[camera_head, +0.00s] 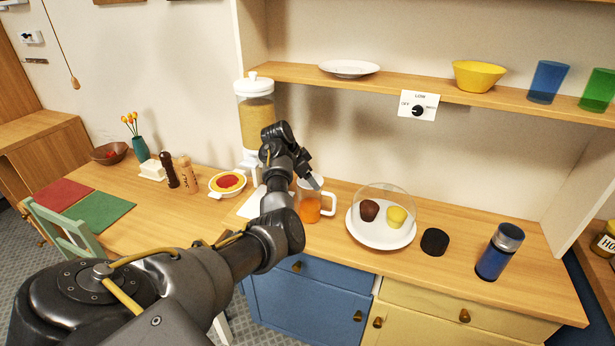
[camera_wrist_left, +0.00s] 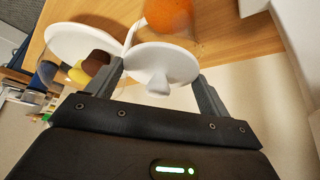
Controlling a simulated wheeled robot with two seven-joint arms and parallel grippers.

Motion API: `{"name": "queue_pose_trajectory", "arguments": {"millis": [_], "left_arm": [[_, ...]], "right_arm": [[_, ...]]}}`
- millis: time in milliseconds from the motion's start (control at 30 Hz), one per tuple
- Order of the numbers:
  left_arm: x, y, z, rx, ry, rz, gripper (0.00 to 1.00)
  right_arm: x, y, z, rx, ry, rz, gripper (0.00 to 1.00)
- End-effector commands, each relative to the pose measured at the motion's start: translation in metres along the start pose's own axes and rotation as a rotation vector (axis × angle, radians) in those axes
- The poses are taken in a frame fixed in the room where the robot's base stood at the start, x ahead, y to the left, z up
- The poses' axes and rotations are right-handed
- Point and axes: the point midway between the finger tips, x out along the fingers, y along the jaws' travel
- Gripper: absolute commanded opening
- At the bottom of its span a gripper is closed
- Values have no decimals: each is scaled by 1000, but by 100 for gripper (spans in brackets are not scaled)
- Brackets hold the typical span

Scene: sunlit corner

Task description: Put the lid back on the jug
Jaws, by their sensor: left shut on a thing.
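The jug (camera_head: 311,210) is clear with orange contents and a white handle on its right; it stands upright on the counter. In the left wrist view the jug (camera_wrist_left: 172,16) is at the top. The white lid (camera_wrist_left: 160,62), a disc with a small knob, lies between the two fingers of my left gripper (camera_wrist_left: 158,76), which is shut on it. In the head view my left gripper (camera_head: 312,182) is at the jug's top, and my arm hides part of that area. I cannot tell whether the lid touches the jug's rim. My right gripper is not in view.
Right of the jug stands a white plate (camera_head: 352,229) with two cakes under a clear dome. A tall dispenser (camera_head: 256,112) stands behind left. A shelf (camera_head: 300,76) runs above.

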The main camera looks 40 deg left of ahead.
Motion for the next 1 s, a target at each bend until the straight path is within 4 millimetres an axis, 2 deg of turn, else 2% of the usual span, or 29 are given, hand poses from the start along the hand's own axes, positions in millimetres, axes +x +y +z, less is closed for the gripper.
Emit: {"name": "queue_pose_trajectory", "arguments": {"millis": [1000], "left_arm": [[2,0,1,-1,0,0,55]], "right_arm": [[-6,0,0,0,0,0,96]]}}
